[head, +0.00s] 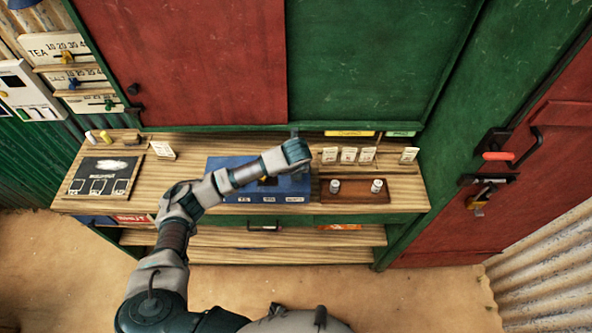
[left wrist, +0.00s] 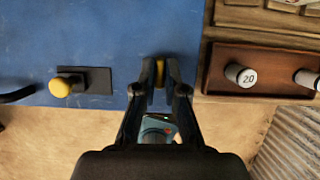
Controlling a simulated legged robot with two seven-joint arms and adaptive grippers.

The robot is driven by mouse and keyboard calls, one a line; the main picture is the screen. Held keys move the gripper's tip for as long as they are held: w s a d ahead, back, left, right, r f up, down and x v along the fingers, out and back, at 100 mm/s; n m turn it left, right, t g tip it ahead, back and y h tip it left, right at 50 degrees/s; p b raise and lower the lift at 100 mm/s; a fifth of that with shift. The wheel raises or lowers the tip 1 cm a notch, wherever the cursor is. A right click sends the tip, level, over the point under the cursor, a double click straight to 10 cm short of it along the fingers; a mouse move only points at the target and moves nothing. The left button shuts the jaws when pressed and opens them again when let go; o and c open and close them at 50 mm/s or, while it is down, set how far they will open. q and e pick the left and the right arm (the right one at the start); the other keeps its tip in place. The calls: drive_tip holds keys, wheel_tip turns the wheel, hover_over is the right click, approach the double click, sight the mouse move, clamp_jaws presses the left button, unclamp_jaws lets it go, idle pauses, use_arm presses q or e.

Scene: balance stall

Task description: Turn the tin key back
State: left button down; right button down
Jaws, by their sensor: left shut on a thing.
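The blue tin (head: 260,199) stands on the counter, with small white labels along its front. Its blue surface fills the upper left of the left wrist view (left wrist: 100,35). My left gripper (left wrist: 160,82) is shut on a small yellow key (left wrist: 159,68) at the tin, mostly hidden by the fingers. How far the key is turned cannot be told. A second yellow knob (left wrist: 62,86) on a dark plate sits left of the fingers, apart from them. In the head view my left arm crosses over the tin and hides the fingers. My right gripper is not in view.
A brown wooden tray (head: 350,198) with two pale cylindrical weights stands right of the tin. Several small cards (head: 348,155) stand behind it. A dark board (head: 104,172) lies at the counter's left.

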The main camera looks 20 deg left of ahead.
use_arm(q)
drive_tip(key=shift+w+r, duration=0.15)
drive_tip(key=c, duration=1.2)
unclamp_jaws()
drive_tip(key=shift+c, duration=0.2)
drive_tip(key=v, duration=1.1)
drive_tip(key=shift+r, duration=0.25)
drive_tip(key=shift+d, duration=0.1)
